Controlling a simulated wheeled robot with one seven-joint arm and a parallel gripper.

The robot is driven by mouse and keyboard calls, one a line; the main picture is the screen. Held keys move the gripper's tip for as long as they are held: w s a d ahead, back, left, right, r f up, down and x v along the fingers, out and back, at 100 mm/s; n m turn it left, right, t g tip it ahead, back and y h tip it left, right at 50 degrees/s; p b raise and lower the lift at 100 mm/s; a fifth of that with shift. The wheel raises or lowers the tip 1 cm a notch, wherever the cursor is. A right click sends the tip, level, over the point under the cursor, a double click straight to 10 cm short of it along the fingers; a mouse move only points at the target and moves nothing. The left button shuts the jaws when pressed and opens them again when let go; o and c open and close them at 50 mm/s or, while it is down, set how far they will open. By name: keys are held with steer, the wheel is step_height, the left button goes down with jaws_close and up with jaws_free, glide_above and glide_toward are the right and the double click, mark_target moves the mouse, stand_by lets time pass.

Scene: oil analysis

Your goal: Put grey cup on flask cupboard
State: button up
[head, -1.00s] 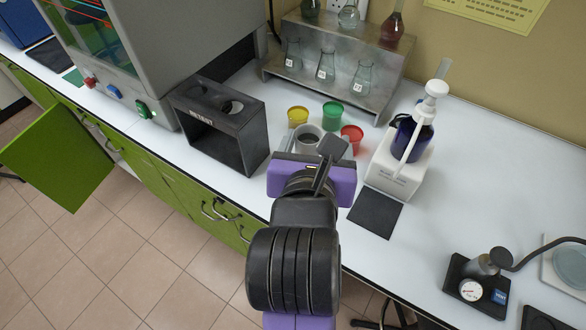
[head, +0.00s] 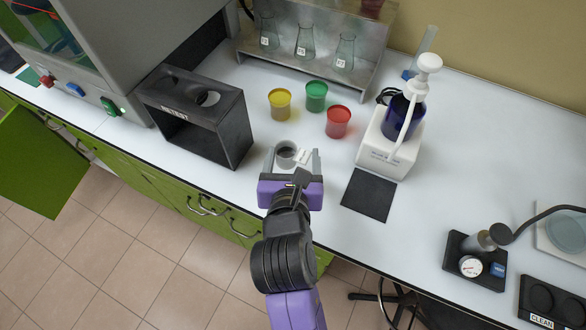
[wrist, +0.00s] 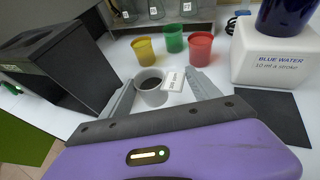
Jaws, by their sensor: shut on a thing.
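The grey cup (head: 286,153) is between the fingers of my gripper (head: 292,155), near the front edge of the counter. The gripper is shut on it. In the wrist view the grey cup (wrist: 150,92) looks upright with a dark inside, and a small white label stands beside it. Whether it touches the counter is hard to tell. The flask cupboard appears to be the grey metal stand (head: 318,70) at the back, with several labelled flasks on its lower level. Its top is mostly cut off in the head view.
Yellow (head: 280,103), green (head: 316,96) and red (head: 338,121) cups stand between my gripper and the stand. A black box marked RETEST (head: 195,115) is at left. A white dispenser (head: 390,145) with a blue bottle and a black mat (head: 369,195) are at right.

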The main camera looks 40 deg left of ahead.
steer(key=shift+f, duration=2.7)
steer(key=o, duration=1.4)
steer(key=shift+f, duration=0.15)
steer(key=shift+c, duration=0.2)
